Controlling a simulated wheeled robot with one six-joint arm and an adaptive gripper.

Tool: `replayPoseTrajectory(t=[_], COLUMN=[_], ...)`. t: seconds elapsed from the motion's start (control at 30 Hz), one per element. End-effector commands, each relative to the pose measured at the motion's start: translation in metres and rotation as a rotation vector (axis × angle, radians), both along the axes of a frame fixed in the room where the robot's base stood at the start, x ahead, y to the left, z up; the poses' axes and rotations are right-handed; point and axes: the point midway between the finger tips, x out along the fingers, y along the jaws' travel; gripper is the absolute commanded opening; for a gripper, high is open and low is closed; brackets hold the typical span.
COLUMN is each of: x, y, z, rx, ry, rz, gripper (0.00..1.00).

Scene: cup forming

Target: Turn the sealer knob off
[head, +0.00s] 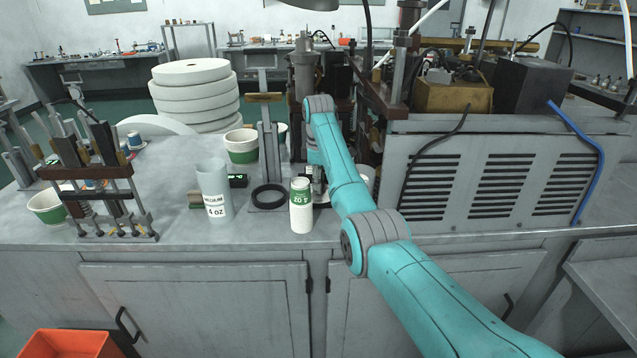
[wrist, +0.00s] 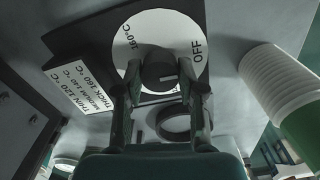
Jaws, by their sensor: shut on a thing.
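The sealer knob (wrist: 158,68) is a dark round knob in the middle of a white dial (wrist: 186,38) in the wrist view. The dial reads "160 °C" at its upper left and "OFF" at its right. A short light mark shows on the knob's lower right part; which label it points at is hard to tell. My gripper (wrist: 160,88) has one finger on each side of the knob and is shut on it. In the head view my gripper is mostly hidden behind the arm and a green-and-white cylinder, and the knob cannot be made out.
A temperature label (wrist: 72,88) lies beside the dial. Stacked paper cups (wrist: 280,82) stand close at the right in the wrist view. On the bench are the green-and-white cylinder (head: 301,208), a "4 oz" cylinder (head: 214,182), a black ring (head: 269,196) and a grey vented machine (head: 500,180).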

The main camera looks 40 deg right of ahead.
Motion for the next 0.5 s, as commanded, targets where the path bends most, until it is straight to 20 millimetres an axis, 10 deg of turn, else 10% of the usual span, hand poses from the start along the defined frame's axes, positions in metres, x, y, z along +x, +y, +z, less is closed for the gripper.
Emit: replayPoseTrajectory(t=[0.5], x=[-0.0001], y=[-0.0002], z=[0.0], rx=[0.0], ry=[0.0], rz=[0.049], gripper=[0.04])
